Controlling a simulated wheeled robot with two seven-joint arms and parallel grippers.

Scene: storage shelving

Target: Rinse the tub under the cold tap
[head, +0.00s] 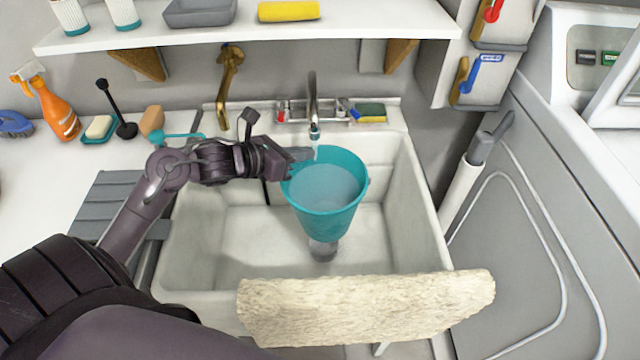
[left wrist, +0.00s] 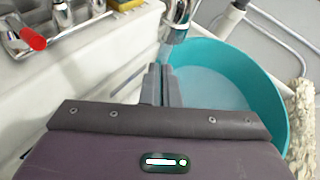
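The teal tub (head: 325,222) hangs upright in the white sink, its inside pale blue like water. My left gripper (head: 300,156) comes in from the left and is shut on the tub's back left rim. In the left wrist view the fingers (left wrist: 160,84) are close together at the rim of the tub (left wrist: 276,120). The tap (head: 313,105) stands over the tub's back edge; its spout (left wrist: 174,25) also shows in the left wrist view. A blue-marked knob (head: 354,113) is right of the spout and a red one (head: 282,112) left. My right gripper is out of view.
The sink (head: 195,235) has a drain fitting (head: 322,249) below the tub. A cream fluffy cloth (head: 365,305) hangs over its front edge. A shelf (head: 370,22) overhangs the back. Bottles and brushes stand left; a grey machine is right.

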